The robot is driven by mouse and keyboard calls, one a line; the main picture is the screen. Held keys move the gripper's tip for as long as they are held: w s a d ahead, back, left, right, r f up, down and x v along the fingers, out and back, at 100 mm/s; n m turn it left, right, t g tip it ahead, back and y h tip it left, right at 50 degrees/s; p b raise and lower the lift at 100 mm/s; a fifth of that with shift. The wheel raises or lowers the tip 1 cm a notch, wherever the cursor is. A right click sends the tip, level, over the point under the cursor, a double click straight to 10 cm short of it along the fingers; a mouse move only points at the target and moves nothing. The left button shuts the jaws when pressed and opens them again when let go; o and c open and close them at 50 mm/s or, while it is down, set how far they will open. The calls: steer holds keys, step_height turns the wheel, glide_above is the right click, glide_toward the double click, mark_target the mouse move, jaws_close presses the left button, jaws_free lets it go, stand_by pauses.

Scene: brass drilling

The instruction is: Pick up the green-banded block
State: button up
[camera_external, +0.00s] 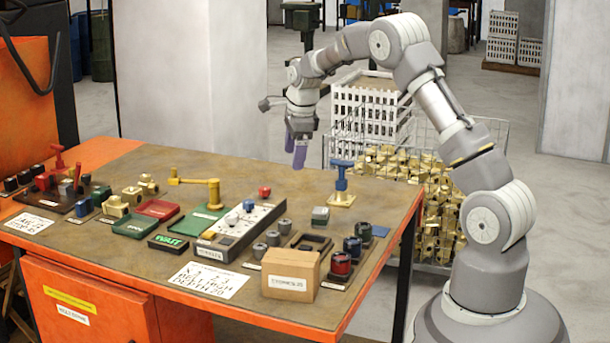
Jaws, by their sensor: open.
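A small block with a green band and a grey body (320,217) stands on the brown tabletop, right of the long grey panel. My gripper (296,152) hangs above the table, its purple fingers pointing down. It is up and slightly left of the block, clear of it. The jaws are open and nothing shows between them. The block's far side is hidden.
Around the block are a blue handled tool on a brass base (341,185), a dark square frame (311,243), grey cylinders (285,227), a cardboard box (291,275) and capped cylinders (352,246). A wire basket of brass parts (430,190) stands beyond the table.

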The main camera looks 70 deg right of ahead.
mark_target(321, 210)
steer(key=s+d+f+m, duration=0.1)
steer(key=f, duration=0.2)
steer(key=s+d+f+m+g, duration=0.1)
steer(key=s+f+m, duration=0.1)
steer(key=f, duration=0.1)
steer(key=s+d+f+m+g+y, duration=0.1)
steer(key=s+f+m, duration=0.1)
steer(key=f, duration=0.2)
steer(key=shift+d, duration=0.3)
steer(key=f+b, duration=0.1)
steer(key=f, duration=0.1)
steer(key=f+b, duration=0.1)
steer(key=f, duration=0.2)
steer(key=f+b, duration=0.1)
steer(key=f, duration=0.1)
steer(key=shift+s+d+f, duration=0.1)
steer(key=shift+s+f, duration=0.2)
steer(key=shift+r, duration=0.1)
